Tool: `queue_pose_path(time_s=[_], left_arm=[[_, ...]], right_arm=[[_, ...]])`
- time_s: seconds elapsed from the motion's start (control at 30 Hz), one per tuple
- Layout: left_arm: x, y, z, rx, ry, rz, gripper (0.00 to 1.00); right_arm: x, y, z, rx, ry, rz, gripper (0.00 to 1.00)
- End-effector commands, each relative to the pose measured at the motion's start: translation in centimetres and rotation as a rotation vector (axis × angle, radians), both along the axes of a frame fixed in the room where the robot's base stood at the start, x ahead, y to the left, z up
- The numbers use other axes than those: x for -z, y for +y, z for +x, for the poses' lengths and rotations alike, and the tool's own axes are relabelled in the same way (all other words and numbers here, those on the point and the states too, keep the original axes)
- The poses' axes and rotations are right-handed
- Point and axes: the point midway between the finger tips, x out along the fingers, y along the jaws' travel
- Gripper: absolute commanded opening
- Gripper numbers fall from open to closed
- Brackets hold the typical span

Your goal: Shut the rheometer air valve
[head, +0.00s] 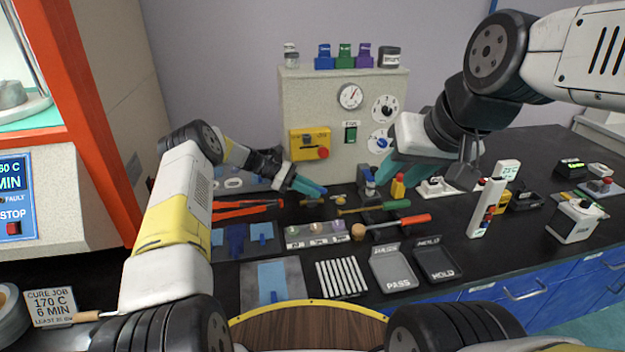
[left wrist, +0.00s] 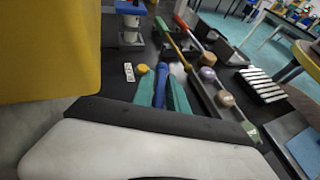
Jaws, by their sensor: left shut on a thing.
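The air valve's blue lever (left wrist: 161,84) lies between the teal fingers of my left gripper (left wrist: 163,90) in the left wrist view. My left gripper (head: 308,187) is shut on this lever, low in front of the beige panel in the head view. A small yellow round part (left wrist: 143,69) sits just beyond the fingertips, beside a white label (left wrist: 129,72). The fingers hide part of the lever and most of the valve body. My right gripper (head: 388,172) hangs at the panel's right side; its teal fingers show, but their gap is unclear.
The beige panel (head: 308,106) carries a gauge (head: 350,96), dials and a yellow box with a red knob (head: 310,145).

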Motion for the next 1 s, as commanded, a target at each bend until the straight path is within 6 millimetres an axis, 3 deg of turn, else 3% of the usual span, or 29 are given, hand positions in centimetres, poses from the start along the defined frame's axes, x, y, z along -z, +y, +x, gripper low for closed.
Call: queue_pose_path(time_s=[0.03,0.07,0.13,0.47,1.0], left_arm=[[-0.1,-0.1,0.0,0.001,0.001,-0.002,0.00],[-0.1,-0.1,0.0,0.001,0.001,-0.002,0.22],[0.0,-0.1,0.0,0.001,0.001,-0.002,0.33],[-0.1,0.2,0.0,0.000,0.000,-0.001,0.33],[-2.8,6.7,1.4,0.000,0.001,-0.001,0.33]], right_arm=[[0.0,0.0,0.0,0.000,0.000,0.000,0.36],[0.0,0.0,0.0,0.000,0.000,0.000,0.36],[0.0,0.0,0.0,0.000,0.000,0.000,0.36],[0.0,0.0,0.0,0.000,0.000,0.000,0.36],[0.0,0.0,0.0,0.000,0.000,0.000,0.36]])
